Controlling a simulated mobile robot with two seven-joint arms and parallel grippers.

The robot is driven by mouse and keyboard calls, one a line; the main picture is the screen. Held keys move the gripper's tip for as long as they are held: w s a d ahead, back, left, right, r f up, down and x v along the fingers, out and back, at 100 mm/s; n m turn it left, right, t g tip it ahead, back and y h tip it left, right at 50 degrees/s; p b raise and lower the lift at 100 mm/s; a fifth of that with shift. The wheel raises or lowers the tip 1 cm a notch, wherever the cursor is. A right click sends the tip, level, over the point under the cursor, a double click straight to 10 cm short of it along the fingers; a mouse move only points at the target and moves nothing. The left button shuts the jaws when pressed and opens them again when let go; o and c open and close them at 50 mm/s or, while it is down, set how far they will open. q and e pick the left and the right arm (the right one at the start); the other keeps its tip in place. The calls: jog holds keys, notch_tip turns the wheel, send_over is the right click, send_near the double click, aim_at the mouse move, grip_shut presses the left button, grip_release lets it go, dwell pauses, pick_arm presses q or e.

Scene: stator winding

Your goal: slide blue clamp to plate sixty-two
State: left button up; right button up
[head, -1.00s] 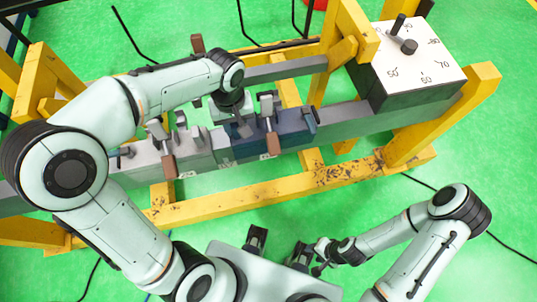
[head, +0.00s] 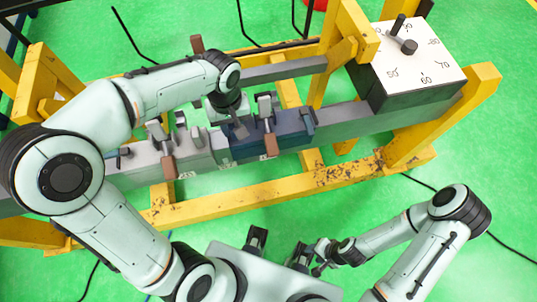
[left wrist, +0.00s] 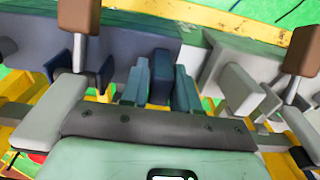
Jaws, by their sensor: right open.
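The blue clamp (head: 292,133) is a dark blue block on the grey rail, right of the middle. It has an upright grey lever and a brown handle. My left gripper (head: 240,128) points down at its left part; in the left wrist view, blue-grey upright pieces (left wrist: 140,82) stand beyond the dark palm bar. I cannot tell whether the jaws hold them. A grey clamp (head: 188,152) sits left of it on the rail. Small white plates on the rail's front face are too small to read. My right gripper (head: 278,246) is open and empty, low and away from the rail.
A white-topped dial box (head: 415,60) with printed numbers and a black pointer knob stands on the rail's right end. A yellow frame (head: 300,179) carries the rail. A grey bar (head: 285,68) runs behind. Bare rail (head: 345,122) lies between the blue clamp and the box.

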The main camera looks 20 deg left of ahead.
pick_arm(q)
jog(key=shift+o, duration=1.4)
jog(key=shift+r, duration=0.1)
pick_arm(e)
jog(key=shift+r, duration=0.1)
pick_arm(q)
notch_tip(320, 180, up, 10)
jog(key=p, duration=0.6)
jog(key=shift+p, duration=0.35)
pick_arm(e)
jog(key=w+r, duration=0.4)
jog(key=r, duration=0.3)
jog(key=shift+w+r+t, duration=0.3)
pick_arm(q)
jog(key=shift+s, duration=0.1)
pick_arm(e)
jog(key=shift+s, duration=0.1)
